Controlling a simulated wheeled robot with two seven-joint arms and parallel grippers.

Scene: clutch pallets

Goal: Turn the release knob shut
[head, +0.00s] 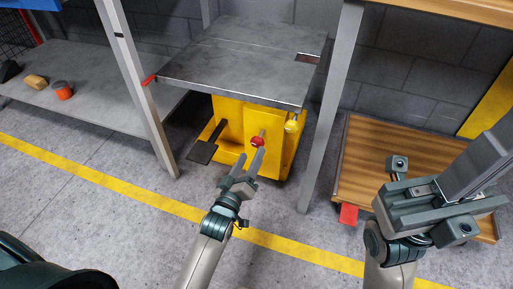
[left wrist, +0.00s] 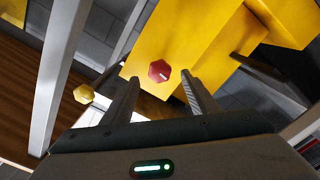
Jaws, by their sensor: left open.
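A red six-sided knob (head: 258,141) sticks out on a thin stem from the front of the yellow lift-table body (head: 228,118). A yellow knob (head: 291,126) is to its right. My left gripper (head: 252,164) is open and empty just in front of the red knob. In the left wrist view the red knob (left wrist: 159,71), with a pale mark on its face, shows beyond and between the open fingertips (left wrist: 161,82). The yellow knob (left wrist: 83,93) is left of the fingers there. My right gripper (head: 465,180) is at the right; its fingertips cannot be made out clearly.
A grey steel tabletop (head: 235,70) overhangs the knobs. A dark pedal (head: 202,150) juts out low on the left. Grey posts (head: 331,100) stand on both sides. A wooden platform (head: 365,180) is at the right. The floor in front is clear, crossed by a yellow line.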

